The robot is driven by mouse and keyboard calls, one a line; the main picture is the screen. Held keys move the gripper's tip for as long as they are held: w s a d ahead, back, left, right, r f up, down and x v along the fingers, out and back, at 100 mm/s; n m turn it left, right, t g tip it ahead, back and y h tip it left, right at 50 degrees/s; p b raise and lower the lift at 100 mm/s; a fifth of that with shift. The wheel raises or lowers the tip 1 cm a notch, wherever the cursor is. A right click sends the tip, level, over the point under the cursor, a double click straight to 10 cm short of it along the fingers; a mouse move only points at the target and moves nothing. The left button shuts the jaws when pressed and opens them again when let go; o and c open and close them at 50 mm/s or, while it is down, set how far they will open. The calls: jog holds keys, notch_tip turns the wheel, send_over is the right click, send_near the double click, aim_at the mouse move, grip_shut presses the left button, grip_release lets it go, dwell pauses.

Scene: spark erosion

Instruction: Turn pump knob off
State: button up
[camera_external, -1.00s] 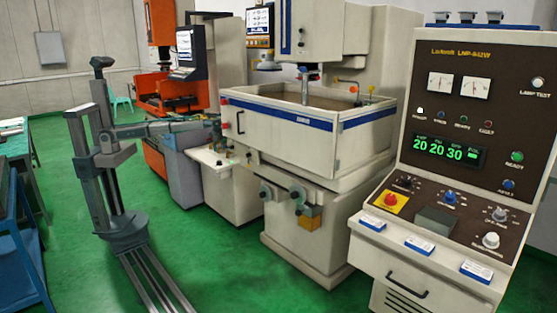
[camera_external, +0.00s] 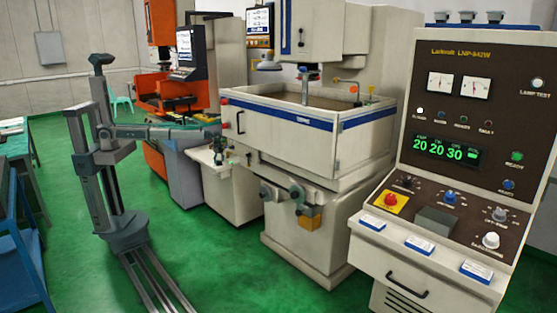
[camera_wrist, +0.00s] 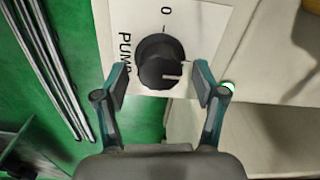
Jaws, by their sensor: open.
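The black pump knob (camera_wrist: 160,62) sits on a white plate (camera_wrist: 213,18) marked PUMP and 0 in the wrist view. Its white pointer line faces right in the picture, away from the 0 mark at the top. My gripper (camera_wrist: 162,79) is open, with one fingertip on each side of the knob. Small gaps seem to show between the fingertips and the knob; contact is hard to tell. In the external view my gripper (camera_external: 221,153) is small, at the white ledge of the machine, and the knob cannot be made out there.
The machine's white tank (camera_external: 280,130) stands right of my arm in the external view. A control console (camera_external: 470,130) is at the far right. Green floor is open around my rail.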

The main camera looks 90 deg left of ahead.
jog(key=shift+f, duration=0.15)
jog(key=shift+c, duration=0.3)
jog(key=c, duration=1.1)
